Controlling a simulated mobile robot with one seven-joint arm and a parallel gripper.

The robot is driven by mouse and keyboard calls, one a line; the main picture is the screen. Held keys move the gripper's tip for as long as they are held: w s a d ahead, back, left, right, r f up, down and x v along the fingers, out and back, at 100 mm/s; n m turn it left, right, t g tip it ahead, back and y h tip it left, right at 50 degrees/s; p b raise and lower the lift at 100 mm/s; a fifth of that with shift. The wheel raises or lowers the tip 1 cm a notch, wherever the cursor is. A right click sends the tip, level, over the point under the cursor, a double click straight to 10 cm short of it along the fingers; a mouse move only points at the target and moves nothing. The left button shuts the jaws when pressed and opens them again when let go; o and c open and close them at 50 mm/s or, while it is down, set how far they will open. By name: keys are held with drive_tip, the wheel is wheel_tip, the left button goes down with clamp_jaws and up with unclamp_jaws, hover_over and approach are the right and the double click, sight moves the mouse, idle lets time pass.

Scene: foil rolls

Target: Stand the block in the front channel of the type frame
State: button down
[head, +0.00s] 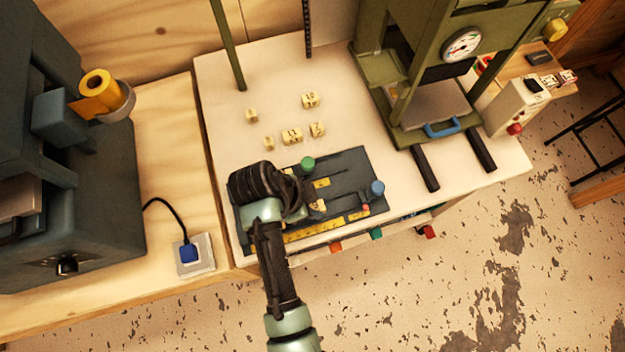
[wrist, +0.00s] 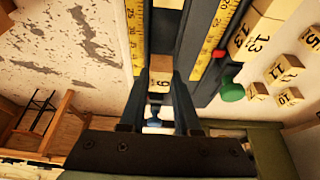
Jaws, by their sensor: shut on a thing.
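The type frame (head: 345,172) is a dark plate with yellow rulers, near the front edge of the white bench. My gripper (head: 312,200) is shut on this block, over the front part of the frame. The block also shows in the head view (head: 318,205), partly covered by my gripper. In the wrist view a dark frame channel lies beyond the fingers, between rulers. I cannot tell whether the block touches the channel floor.
A green knob (head: 308,163) and a blue knob (head: 377,187) stand on the frame. Several loose numbered blocks (head: 292,135) lie behind it. A green press (head: 410,100) with dark bars stands at the right. A grey machine (head: 70,180) is at the left.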

drive_tip(key=shift+f, duration=1.2)
drive_tip(key=shift+f, duration=0.1)
